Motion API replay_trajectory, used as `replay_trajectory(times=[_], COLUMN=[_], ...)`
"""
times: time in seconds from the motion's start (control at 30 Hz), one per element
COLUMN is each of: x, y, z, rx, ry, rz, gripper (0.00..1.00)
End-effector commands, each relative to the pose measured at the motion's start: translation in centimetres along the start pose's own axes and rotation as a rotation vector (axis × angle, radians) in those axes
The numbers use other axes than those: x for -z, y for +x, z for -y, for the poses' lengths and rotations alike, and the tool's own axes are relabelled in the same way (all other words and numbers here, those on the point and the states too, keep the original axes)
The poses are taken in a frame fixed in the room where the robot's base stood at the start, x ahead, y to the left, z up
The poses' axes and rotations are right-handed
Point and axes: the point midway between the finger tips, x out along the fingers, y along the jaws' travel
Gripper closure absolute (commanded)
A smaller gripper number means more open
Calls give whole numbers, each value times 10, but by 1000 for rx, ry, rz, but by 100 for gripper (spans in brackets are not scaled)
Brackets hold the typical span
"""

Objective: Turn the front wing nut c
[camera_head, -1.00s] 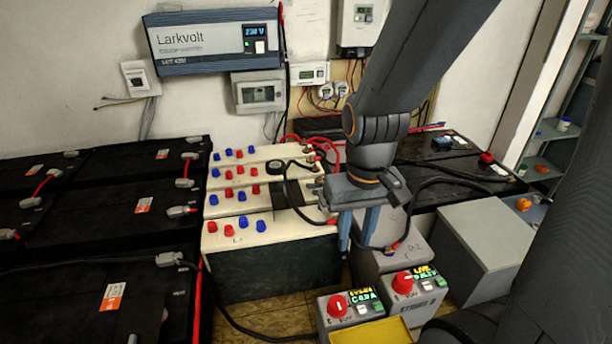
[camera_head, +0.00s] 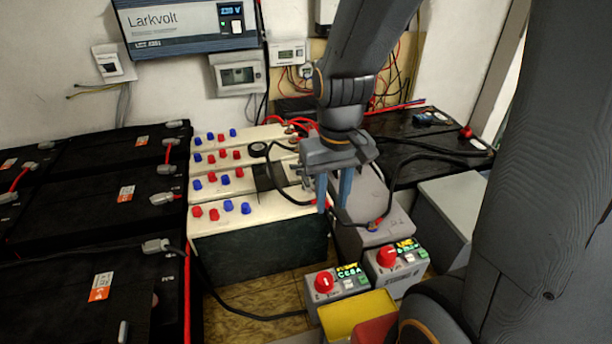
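My gripper (camera_head: 334,196) points down at the right end of the front white battery (camera_head: 255,208). Its two blue fingers are apart, with a gap between them and no object visible in it. The left finger overlaps the battery's right end in the picture; I cannot tell whether it touches. The front wing nut c cannot be made out; the gripper hides much of that end. A black cable (camera_head: 283,193) runs over the battery top to this end, close to the left finger.
Red and blue caps (camera_head: 229,206) stand on the white batteries. A grey box (camera_head: 375,228) stands right of the gripper. Two small units with red knobs (camera_head: 324,282) and a yellow tray (camera_head: 358,312) are in front. Black batteries (camera_head: 105,210) fill the left; another black cable (camera_head: 400,185) loops at right.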

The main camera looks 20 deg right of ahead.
Motion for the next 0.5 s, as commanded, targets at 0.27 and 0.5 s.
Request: replay_trajectory(times=[0.27, 0.5], x=[121, 186], y=[-1, 13], z=[-1, -1], rx=[-1, -2], ry=[0, 1], rz=[18, 27], gripper=[72, 72])
